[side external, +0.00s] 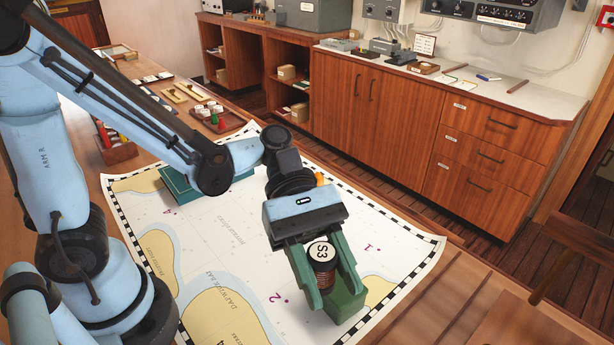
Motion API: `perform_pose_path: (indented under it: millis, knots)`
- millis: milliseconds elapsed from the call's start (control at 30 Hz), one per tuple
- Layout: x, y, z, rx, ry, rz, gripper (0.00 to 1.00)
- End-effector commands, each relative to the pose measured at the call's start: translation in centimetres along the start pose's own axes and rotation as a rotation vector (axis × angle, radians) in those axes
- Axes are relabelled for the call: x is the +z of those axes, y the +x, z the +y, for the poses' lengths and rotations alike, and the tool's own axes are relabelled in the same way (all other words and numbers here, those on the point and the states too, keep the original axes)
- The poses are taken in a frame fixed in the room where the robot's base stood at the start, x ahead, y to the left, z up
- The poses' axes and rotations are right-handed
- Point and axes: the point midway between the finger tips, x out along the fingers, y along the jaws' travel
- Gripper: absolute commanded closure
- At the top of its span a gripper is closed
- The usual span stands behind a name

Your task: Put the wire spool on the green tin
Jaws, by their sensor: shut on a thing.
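The wire spool (321,268) has a white top marked S3 and a dark coppery brown body. It stands upright between the green fingers of my gripper (322,272), which is shut on it above the right part of the chart. Green surfaces hide the spool's lower end, and I cannot tell whether it touches anything below.
The chart (215,240) covers much of the wooden table (455,290). A tray with small coloured pieces (220,120) and a wooden rack (117,148) stand beyond it at the left. A cabinet (400,130) stands behind. The chart's middle looks clear.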

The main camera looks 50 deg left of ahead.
Motion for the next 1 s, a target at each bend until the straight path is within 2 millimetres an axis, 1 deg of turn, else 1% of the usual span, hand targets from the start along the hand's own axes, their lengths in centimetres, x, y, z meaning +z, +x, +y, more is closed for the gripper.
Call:
perform_pose_path:
  millis: [100,400,500,600,767,1000]
  knots:
    - [-1.3,-0.7,1.2,0.003,-0.001,0.000,0.90]
    - [-4.7,-2.4,4.1,0.003,-0.001,0.000,0.90]
    - [-5.6,-2.8,4.8,0.002,-0.001,0.000,0.90]
    - [-6.1,-3.1,5.3,0.002,-0.001,0.000,0.90]
    - [-6.7,-3.0,5.5,0.000,0.000,0.000,0.90]
    - [-9.2,-2.0,5.5,0.001,0.000,0.000,0.90]
